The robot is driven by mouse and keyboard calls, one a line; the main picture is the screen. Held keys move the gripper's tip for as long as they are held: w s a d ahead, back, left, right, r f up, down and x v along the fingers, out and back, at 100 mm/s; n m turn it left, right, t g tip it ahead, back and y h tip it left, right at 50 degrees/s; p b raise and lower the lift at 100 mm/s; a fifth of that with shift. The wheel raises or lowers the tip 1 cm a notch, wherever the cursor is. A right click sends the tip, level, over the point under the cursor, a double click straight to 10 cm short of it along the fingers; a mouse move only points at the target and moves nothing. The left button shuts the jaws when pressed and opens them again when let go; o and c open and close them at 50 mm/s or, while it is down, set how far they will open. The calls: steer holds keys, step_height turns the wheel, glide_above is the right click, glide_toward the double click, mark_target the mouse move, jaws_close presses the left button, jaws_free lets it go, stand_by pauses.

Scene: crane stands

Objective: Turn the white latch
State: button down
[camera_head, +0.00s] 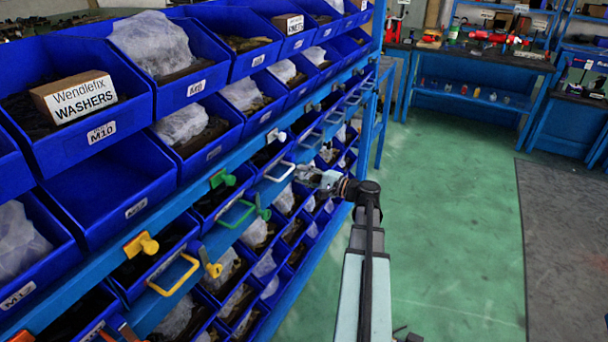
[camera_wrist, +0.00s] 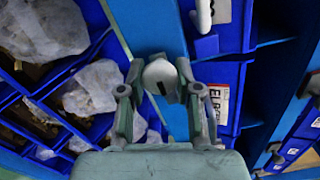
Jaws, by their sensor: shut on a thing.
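A white latch (camera_wrist: 160,77) sits between the two fingers of my gripper (camera_wrist: 158,92) in the wrist view. The fingers are shut on its rounded knob, against a blue rail. In the head view my gripper (camera_head: 312,177) reaches the lower rail of the blue rack, right of a white drawer handle (camera_head: 280,173), and largely hides the held latch. Another white latch (camera_head: 275,135) sits on the upper rail, above that handle. The white handle also shows at the top of the wrist view (camera_wrist: 204,15).
A green latch (camera_head: 222,178) with a green handle (camera_head: 236,214) and a yellow latch (camera_head: 142,244) with a yellow handle (camera_head: 174,275) sit nearer on the rack. Blue bins (camera_head: 110,190) rise above. The green floor (camera_head: 450,220) to the right is open.

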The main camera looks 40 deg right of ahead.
steer(key=c, duration=0.8)
jaws_free()
steer(key=v, duration=1.2)
